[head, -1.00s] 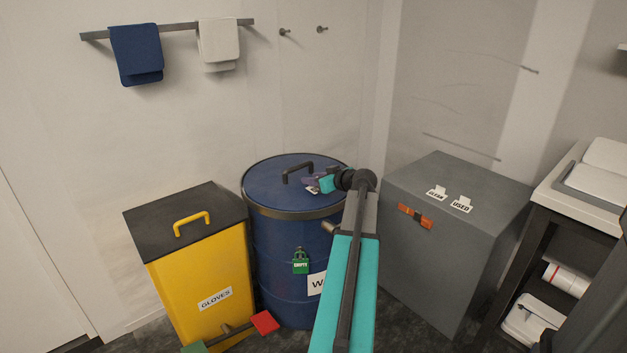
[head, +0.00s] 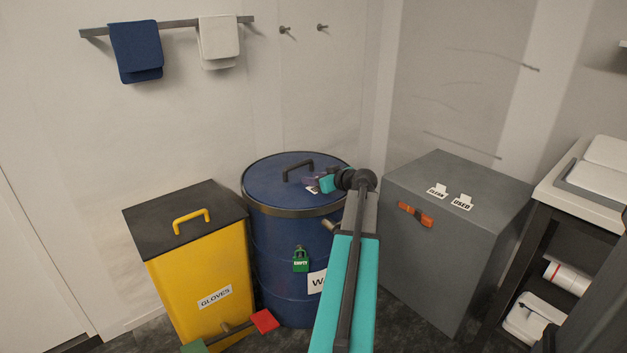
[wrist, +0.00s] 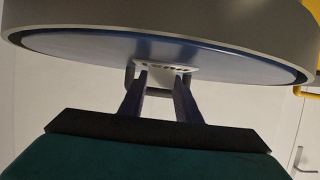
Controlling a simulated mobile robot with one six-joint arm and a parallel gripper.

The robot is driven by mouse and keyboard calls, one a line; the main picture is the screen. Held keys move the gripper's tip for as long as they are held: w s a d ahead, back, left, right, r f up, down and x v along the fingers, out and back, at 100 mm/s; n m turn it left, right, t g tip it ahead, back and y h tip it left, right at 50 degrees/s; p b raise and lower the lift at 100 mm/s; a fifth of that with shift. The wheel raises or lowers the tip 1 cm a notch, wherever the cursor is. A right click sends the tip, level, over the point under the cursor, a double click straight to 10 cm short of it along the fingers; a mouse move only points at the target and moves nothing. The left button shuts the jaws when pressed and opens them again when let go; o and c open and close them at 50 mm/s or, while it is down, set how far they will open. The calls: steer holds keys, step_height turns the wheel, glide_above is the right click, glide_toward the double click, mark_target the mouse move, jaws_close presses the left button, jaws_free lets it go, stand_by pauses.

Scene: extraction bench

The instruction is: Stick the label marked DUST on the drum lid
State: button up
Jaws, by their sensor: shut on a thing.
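The blue drum (head: 275,255) stands in the middle of the head view, with a blue lid (head: 266,180) that has a dark handle (head: 297,168). My gripper (head: 311,184) is low over the right part of the lid, shut on a white label (head: 314,190). In the wrist view my gripper's two fingers (wrist: 160,90) hold the label (wrist: 166,68) at or just above the lid surface (wrist: 90,45). I cannot tell whether the label touches the lid. Its print is too small and foreshortened to read.
A yellow GLOVES bin (head: 200,285) stands to the left of the drum. A grey box (head: 440,260) with CLEAN (head: 437,191) and USED (head: 462,202) labels stands to the right. A green EMPTY tag (head: 300,260) hangs on the drum's front. The left part of the lid is clear.

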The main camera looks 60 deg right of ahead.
stand_by(0.3)
steer(key=o, duration=1.1)
steer(key=shift+f, duration=0.1)
steer(key=p+v, duration=0.1)
steer(key=v, duration=1.2)
steer(key=shift+s+a+r+p, duration=0.15)
steer(key=shift+s+r+p, duration=0.15)
steer(key=shift+p, duration=0.1)
